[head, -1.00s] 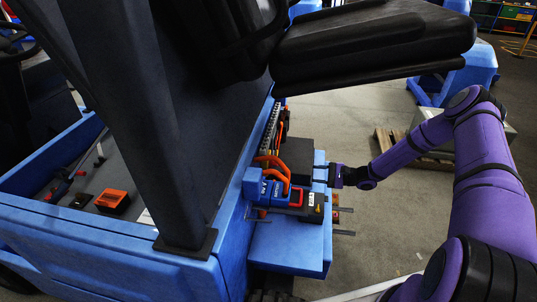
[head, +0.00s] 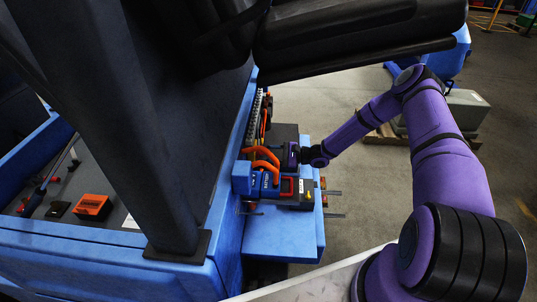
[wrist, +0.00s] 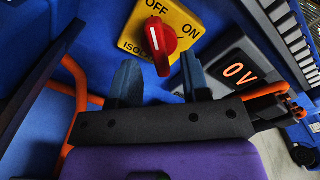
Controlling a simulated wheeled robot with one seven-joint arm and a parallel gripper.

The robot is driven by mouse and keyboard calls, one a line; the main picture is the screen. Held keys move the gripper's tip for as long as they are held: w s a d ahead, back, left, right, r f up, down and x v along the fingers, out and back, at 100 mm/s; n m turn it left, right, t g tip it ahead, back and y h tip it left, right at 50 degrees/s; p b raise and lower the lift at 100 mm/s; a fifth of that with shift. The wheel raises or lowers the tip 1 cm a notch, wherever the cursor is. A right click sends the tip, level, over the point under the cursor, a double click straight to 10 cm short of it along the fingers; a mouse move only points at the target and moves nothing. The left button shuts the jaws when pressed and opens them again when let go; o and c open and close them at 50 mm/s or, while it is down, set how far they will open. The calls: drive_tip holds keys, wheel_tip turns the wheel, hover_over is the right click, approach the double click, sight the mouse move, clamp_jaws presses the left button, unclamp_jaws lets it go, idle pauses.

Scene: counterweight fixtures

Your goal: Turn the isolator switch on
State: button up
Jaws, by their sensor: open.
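The isolator switch is a red rotary knob (wrist: 161,42) on a yellow plate (wrist: 182,16) marked OFF, ON and "ISO…", part of the lettering being covered. Its white line points up toward OFF, with ON to the right. In the wrist view my gripper (wrist: 161,80) is open. In the head view my gripper (head: 294,155) is beside the orange cables, and I cannot make out the knob there.
A dark panel with an orange "0 V" display (wrist: 238,72) sits close right of the fingers. Orange cables (head: 264,155) loop beside my gripper. A black seat (head: 360,35) overhangs above. A blue step (head: 285,237) lies below. Open floor lies to the right.

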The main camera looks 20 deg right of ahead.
drive_tip(key=shift+x, duration=0.8)
drive_tip(key=shift+c, duration=0.2)
clamp_jaws()
drive_tip(key=shift+m, duration=0.3)
drive_tip(key=m, duration=1.7)
drive_tip(key=shift+m, duration=0.3)
